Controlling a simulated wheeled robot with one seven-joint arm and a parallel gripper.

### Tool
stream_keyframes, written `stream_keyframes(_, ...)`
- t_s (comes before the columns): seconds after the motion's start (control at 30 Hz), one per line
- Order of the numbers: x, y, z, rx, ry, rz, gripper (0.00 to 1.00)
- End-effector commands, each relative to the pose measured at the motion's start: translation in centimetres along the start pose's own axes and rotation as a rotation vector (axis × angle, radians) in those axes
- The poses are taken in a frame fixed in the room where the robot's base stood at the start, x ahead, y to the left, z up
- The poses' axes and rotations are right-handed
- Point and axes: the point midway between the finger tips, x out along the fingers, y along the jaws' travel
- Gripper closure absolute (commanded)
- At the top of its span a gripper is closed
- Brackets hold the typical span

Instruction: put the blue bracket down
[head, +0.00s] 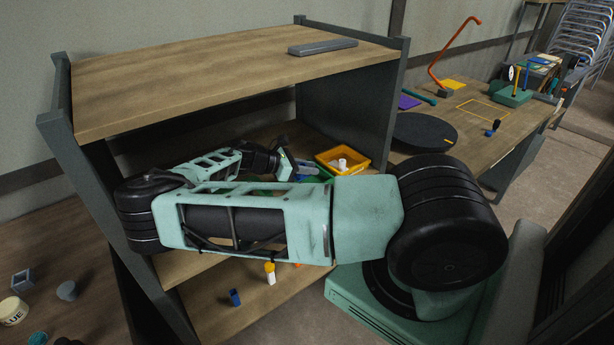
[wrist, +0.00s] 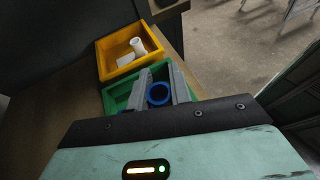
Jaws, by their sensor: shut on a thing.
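My gripper (wrist: 157,78) has its two grey fingers on either side of a blue ring-shaped part, the blue bracket (wrist: 158,95). The fingers are shut on it. In the wrist view they are over a green tray (wrist: 115,97), but I cannot tell whether the bracket touches it. In the head view my gripper (head: 287,163) reaches into the shelf's middle level, and my arm hides much of that level. The green tray shows only in part there.
A yellow tray (wrist: 103,61) with white parts in it stands beyond the green one. The upper shelf board (head: 215,70) is above my arm. On the lower board stand a blue cylinder (head: 234,298) and a white cylinder with a yellow top (head: 270,275).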

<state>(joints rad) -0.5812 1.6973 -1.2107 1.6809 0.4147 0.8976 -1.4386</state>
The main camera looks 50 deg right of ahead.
Motion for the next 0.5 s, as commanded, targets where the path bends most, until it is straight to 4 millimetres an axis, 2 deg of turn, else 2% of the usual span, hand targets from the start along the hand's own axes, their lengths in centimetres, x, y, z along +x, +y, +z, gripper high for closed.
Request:
stream_keyframes(0.3,1.4,0.0,-3.4,-0.001,-0.001,0.000,1.00)
stream_keyframes(0.5,1.5,0.0,-3.7,0.000,0.001,0.000,1.00)
